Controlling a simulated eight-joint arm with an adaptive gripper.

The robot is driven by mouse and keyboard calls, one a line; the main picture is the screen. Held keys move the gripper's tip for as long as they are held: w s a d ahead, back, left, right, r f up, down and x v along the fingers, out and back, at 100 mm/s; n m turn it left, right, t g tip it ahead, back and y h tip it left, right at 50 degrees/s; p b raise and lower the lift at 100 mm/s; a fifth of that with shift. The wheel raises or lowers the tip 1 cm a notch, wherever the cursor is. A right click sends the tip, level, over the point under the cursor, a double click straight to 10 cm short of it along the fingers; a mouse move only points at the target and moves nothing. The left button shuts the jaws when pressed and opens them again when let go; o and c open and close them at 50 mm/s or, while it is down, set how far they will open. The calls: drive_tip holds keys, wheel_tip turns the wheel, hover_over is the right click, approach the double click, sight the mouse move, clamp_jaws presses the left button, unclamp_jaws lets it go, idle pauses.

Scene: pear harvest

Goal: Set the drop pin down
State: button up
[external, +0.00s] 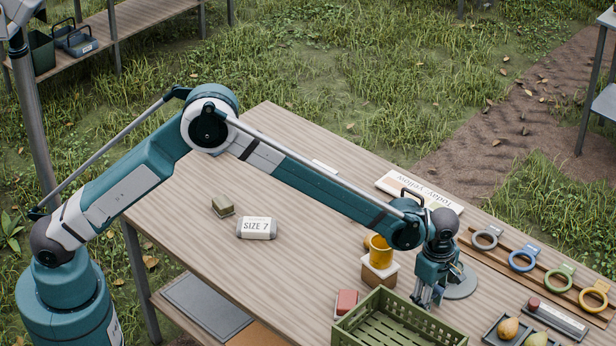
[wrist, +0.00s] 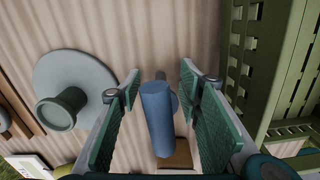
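A blue cylinder, which I take to be the drop pin (wrist: 157,122), is between the two finger pads of my gripper (wrist: 160,115) in the wrist view. A gap shows on each side of it, so my gripper is open around it and not pressing on it. A darker end shows behind its top; I cannot tell whether it touches the table. In the external view my gripper (external: 428,294) points down close over the wooden table (external: 300,210), and the pin cannot be made out there.
A grey disc with a raised knob (wrist: 62,108) lies left of the fingers in the wrist view. A green crate (external: 348,324) stands close by. A yellow cup (external: 380,252) sits on a block. Coloured rings (external: 522,260) line a wooden rail. The table's left half is mostly clear.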

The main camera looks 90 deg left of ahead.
wheel_tip(320, 180, up, 12)
drive_tip(key=shift+r+p, duration=0.1)
drive_tip(key=shift+p, duration=0.7)
drive_tip(key=shift+s, duration=0.1)
idle(0.3)
drive_tip(key=shift+s+r, duration=0.25)
drive_tip(key=shift+r, duration=0.25)
drive_tip(key=s+a+r+m+t, duration=0.15)
drive_tip(key=s+r+m, duration=0.45)
drive_tip(key=s+r, duration=0.7)
drive_tip(key=s+r+m+t, duration=0.2)
drive_tip(key=s+r+m, duration=0.5)
drive_tip(key=s+r, duration=0.65)
drive_tip(key=s+f+m+t, duration=0.1)
drive_tip(key=s+m, duration=0.3)
drive_tip(key=s, duration=0.7)
drive_tip(key=s+f+m+t, duration=0.1)
drive_tip(key=s+f+m, duration=0.3)
drive_tip(key=s, duration=0.7)
drive_tip(key=s+f+m+t, duration=0.1)
drive_tip(key=s+m, duration=0.3)
drive_tip(key=s, duration=0.7)
drive_tip(key=shift+a+f, duration=0.3)
drive_tip(key=shift+f, duration=0.55)
